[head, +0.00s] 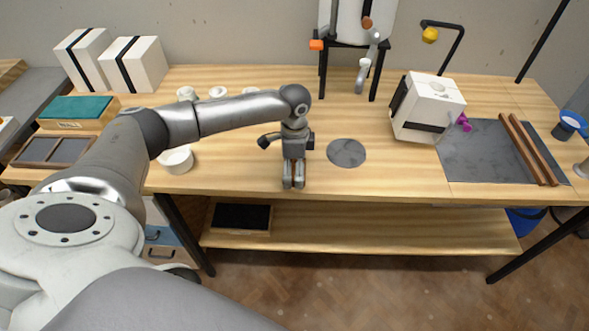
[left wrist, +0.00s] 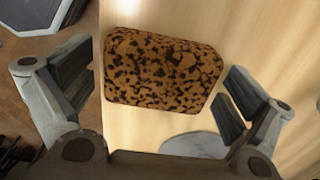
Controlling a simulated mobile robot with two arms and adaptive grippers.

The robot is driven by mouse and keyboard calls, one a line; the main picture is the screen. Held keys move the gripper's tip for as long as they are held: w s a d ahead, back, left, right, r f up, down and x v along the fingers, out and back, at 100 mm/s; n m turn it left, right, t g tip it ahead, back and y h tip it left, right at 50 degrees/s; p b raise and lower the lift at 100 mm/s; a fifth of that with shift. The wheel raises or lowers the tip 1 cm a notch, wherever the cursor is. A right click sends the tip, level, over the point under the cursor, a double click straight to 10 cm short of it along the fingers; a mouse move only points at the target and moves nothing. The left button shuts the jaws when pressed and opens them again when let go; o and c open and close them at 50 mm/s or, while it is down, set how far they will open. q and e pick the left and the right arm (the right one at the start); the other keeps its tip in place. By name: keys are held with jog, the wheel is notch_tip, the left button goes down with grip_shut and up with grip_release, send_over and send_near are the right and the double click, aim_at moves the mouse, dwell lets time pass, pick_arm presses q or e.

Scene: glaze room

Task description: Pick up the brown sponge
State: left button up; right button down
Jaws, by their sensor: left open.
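The brown sponge (left wrist: 162,70) is a brown block with dark speckles and rounded corners. In the left wrist view it lies on the pale wooden table top, between the two fingers of my left gripper (left wrist: 157,72), with a gap on each side. My left gripper also shows in the head view (head: 294,183), pointing down over the front of the table. It is open and empty. In the head view I cannot make out the sponge; my gripper seems to hide it. My right gripper is not in view.
A grey round disc (head: 346,152) lies on the wooden table (head: 400,172) just right of my left gripper. Small white bowls (head: 176,160) stand to the left. A white box-shaped object (head: 434,92) and a grey slab (head: 478,152) are at the right. The table's front edge is close.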

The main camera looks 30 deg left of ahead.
pick_arm(q)
jog(key=c, duration=0.7)
jog(key=shift+r, duration=0.1)
jog(key=shift+r, duration=0.6)
jog(key=s+r, duration=0.1)
jog(key=r, duration=0.1)
jog(key=s+d+r, duration=0.1)
jog(key=r, duration=0.1)
jog(key=s+d+r+b, duration=0.1)
jog(key=s+r, duration=0.1)
jog(key=r, duration=0.1)
jog(key=shift+d+r, duration=0.1)
jog(key=shift+d, duration=0.1)
jog(key=s+d+r, duration=0.4)
jog(key=s, duration=0.4)
jog(key=shift+d+r, duration=0.2)
jog(key=shift+d, duration=0.2)
